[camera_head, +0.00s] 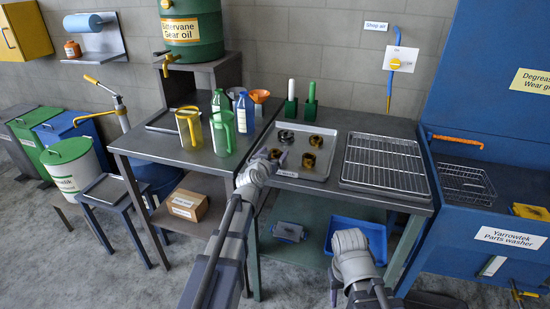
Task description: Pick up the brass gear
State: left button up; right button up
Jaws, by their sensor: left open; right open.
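A metal tray (325,168) on the workbench holds several round parts. A brass gear (308,161) lies near its middle, and another brass-coloured part (316,141) lies behind it. A further brass-brown part (276,154) lies at the tray's left side, partly hidden by my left gripper. A dark grey ring (286,136) lies at the back left. My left gripper (266,160) is open at the tray's left edge, close to the left brass-brown part; I cannot tell whether they touch. My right gripper (348,240) is open in front of the bench, away from the tray; its fingers are hard to make out.
A wire rack (385,164) sits right of the tray. Green holders (291,108) with brushes stand behind it. Yellow (189,128) and green (222,132) jugs, bottles (244,112) and an orange funnel (260,96) stand to the left. A blue bin (357,234) is on the lower shelf.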

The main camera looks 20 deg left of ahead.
pick_arm(q)
jog(key=shift+c, duration=0.2)
grip_shut()
dwell(0.4)
